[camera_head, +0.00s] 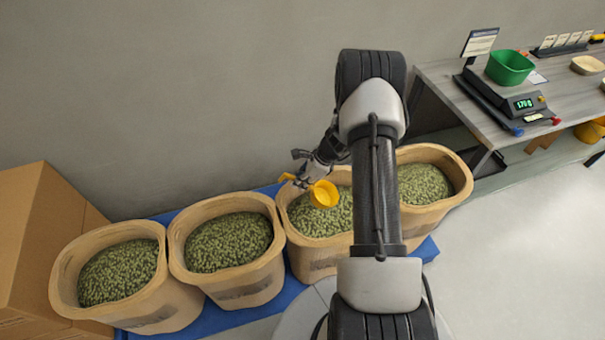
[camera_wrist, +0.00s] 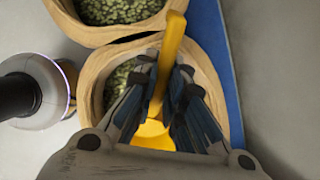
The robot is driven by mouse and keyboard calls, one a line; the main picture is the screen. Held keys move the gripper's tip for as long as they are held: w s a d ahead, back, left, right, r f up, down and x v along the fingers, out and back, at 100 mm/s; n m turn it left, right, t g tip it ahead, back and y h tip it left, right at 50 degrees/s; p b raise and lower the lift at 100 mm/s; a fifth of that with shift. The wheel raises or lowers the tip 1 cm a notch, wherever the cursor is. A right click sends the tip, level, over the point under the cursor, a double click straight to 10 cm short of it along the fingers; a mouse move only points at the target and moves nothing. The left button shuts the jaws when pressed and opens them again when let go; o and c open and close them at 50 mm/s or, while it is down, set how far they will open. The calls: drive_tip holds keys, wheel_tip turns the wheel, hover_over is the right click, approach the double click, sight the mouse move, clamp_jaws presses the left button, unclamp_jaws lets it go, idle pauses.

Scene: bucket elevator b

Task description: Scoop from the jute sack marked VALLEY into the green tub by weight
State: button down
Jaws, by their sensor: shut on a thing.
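My gripper (camera_head: 310,177) is shut on the handle of a yellow scoop (camera_head: 325,194). The handle also shows between the fingers in the wrist view (camera_wrist: 172,45). The scoop is over the third jute sack from the left (camera_head: 308,262), above its green pellets. Whether it touches them, and what it holds, I cannot tell. The sacks' markings are too small to read, so I cannot tell which is VALLEY. The green tub (camera_head: 509,67) stands on a scale (camera_head: 507,101) with a lit green display, on the bench at the right.
Two more sacks (camera_head: 117,276) (camera_head: 228,249) stand left and one (camera_head: 437,188) right, on a blue platform (camera_head: 262,312). Cardboard boxes (camera_head: 40,225) are at far left. The grey bench (camera_head: 455,95) holds a sign and cards. The floor at right is clear.

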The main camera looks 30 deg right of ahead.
sight(312, 189)
drive_tip(key=shift+d+f+m, duration=0.25)
drive_tip(key=shift+d+m, duration=0.15)
drive_tip(key=s+d+f+b, duration=0.2)
drive_tip(key=f+b, duration=0.4)
drive_tip(key=f, duration=0.4)
drive_tip(key=s+d+f+b, duration=0.25)
drive_tip(key=f+b, duration=0.25)
drive_tip(key=f, duration=0.5)
drive_tip(key=shift+h, duration=0.4)
drive_tip(key=shift+w+a+r+p, duration=0.2)
drive_tip(key=shift+r+p, duration=1.4)
drive_tip(key=shift+r, duration=1)
drive_tip(key=shift+w+a+r+p, duration=0.15)
drive_tip(key=shift+r+p, duration=1.4)
drive_tip(key=shift+r, duration=1.1)
drive_tip(key=shift+w+a+r+p, duration=0.1)
drive_tip(key=shift+w+r+p, duration=0.1)
drive_tip(key=shift+r+p, duration=1.9)
drive_tip(key=shift+w+a+r+g, duration=0.15)
drive_tip(key=shift+r+g, duration=0.15)
drive_tip(key=shift+r, duration=0.45)
drive_tip(key=p, duration=0.1)
drive_tip(key=h+p, duration=0.1)
drive_tip(key=p, duration=0.1)
drive_tip(key=shift+w+a+r, duration=0.15)
drive_tip(key=shift+w+a, duration=0.1)
drive_tip(key=shift+a, duration=0.05)
drive_tip(key=shift+w+a+g+p, duration=0.15)
drive_tip(key=shift+g+p, duration=0.25)
drive_tip(key=shift+p, duration=0.3)
